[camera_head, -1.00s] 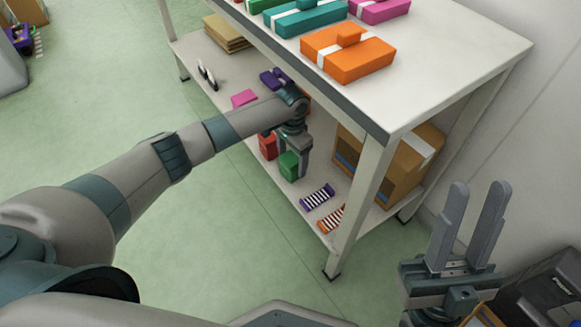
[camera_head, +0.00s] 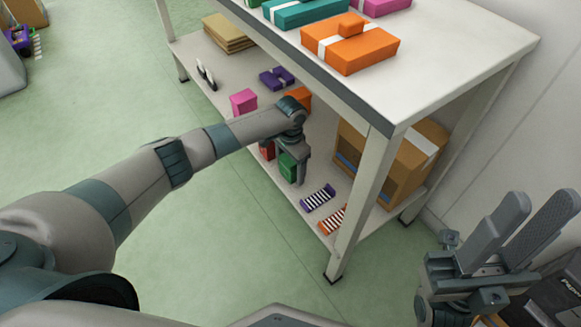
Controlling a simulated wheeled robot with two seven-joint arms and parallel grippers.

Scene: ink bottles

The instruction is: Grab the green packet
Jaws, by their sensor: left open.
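The green packet (camera_head: 288,167) stands upright on the lower shelf of the white table. A red packet (camera_head: 267,151) stands just behind it to the left, partly hidden by my arm. My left gripper (camera_head: 298,175) reaches in over the shelf, pointing down, with its fingers at the green packet. The jaws are open, and one finger shows along the packet's right side; the other finger is hidden, so I cannot tell whether they touch it. My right gripper (camera_head: 528,225) is raised at the lower right, its two fingers apart with nothing between them.
Purple striped (camera_head: 318,198) and orange striped (camera_head: 333,219) items lie in front on the lower shelf (camera_head: 232,90). A cardboard box (camera_head: 395,160) stands to the right, behind the table leg (camera_head: 362,200). Pink (camera_head: 243,102), purple (camera_head: 277,78) and orange (camera_head: 298,98) packets are further back. The tabletop (camera_head: 450,60) overhangs.

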